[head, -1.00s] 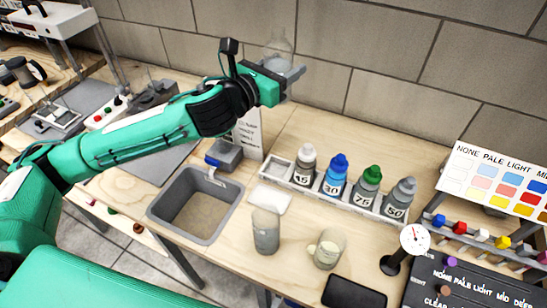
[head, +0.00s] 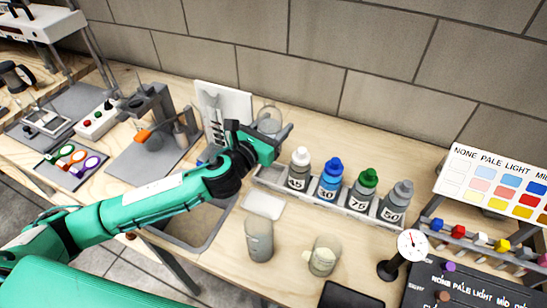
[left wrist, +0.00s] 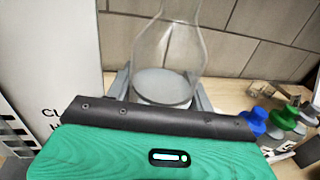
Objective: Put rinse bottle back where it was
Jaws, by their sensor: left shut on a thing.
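The clear, see-through rinse bottle (head: 270,118) is in my left gripper (head: 281,137), just behind the left end of the bottle rack. In the left wrist view the bottle (left wrist: 170,50) stands upright between the grey fingers, narrowing upward, its top out of frame. My left gripper (left wrist: 163,92) is shut on it. The grey bottle rack (head: 340,206) holds several labelled bottles; its left-end slot (head: 267,177) shows partly, with the gripper above and behind it. I cannot tell whether the bottle's base touches anything. My right gripper is not in view.
A white sign board (head: 228,105) stands close left of the gripper. A white-capped bottle (head: 299,168) is close on the right. A grey sink (head: 205,232) lies under my arm. A cup (head: 259,240) and a mug (head: 324,256) stand in front. The bench behind the rack is clear.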

